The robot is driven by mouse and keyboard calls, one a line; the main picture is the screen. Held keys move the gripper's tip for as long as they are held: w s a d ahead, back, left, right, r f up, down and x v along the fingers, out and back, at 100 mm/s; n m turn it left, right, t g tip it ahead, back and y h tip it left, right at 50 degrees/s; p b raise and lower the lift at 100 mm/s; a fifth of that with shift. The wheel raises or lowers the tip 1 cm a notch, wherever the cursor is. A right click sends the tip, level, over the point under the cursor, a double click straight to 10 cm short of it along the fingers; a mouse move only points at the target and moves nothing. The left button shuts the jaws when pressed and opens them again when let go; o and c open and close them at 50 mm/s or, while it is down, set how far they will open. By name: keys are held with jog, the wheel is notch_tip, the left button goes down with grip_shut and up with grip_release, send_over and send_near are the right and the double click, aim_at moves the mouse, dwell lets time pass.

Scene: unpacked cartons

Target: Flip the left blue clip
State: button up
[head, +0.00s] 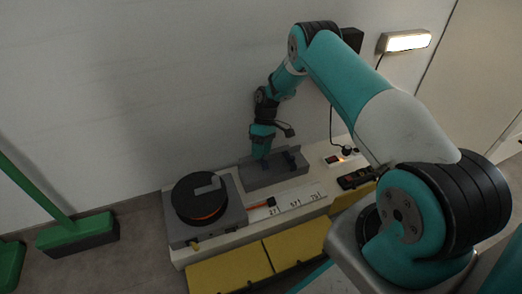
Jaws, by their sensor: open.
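A grey block-like fixture (282,182) sits at the back of the white bench. A small dark blue piece, seemingly the left blue clip (265,163), shows on it just under my gripper, and a second dark piece (291,160) stands to its right. My gripper (262,156) points down at the left piece from above. It is open and small in this view. It partly hides the left clip, and I cannot tell whether it touches it or which way the clip is turned.
A grey unit with a round black disc (200,193) stands on the left of the bench (290,212). A small orange-and-black tool (262,202) lies in the middle. A dark device (356,179) lies at the right. Yellow bins (228,276) are below the front edge.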

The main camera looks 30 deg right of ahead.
aim_at(257, 161)
notch_tip(257, 161, up, 20)
jog(key=p, duration=0.9)
jog(key=shift+f, duration=0.1)
jog(key=f+m+t+h+b, duration=0.1)
jog(key=f+m+b, duration=0.1)
jog(key=f+b, duration=0.2)
jog(key=f+m+t+h+b, duration=0.1)
jog(key=f+m+b, duration=0.2)
jog(key=f, duration=0.6)
jog(key=f+m+t+h+b, duration=0.1)
jog(key=f+m+h+b, duration=0.1)
jog(key=f+b, duration=0.3)
jog(key=shift+s+a+f+m+t, duration=0.15)
jog(key=shift+f+m+t, duration=0.1)
jog(key=shift+f, duration=0.3)
jog(key=shift+s+a+f+m+t, duration=0.15)
jog(key=shift+f+m, duration=0.1)
jog(key=shift+f, duration=0.25)
jog(key=shift+r, duration=0.1)
grip_shut()
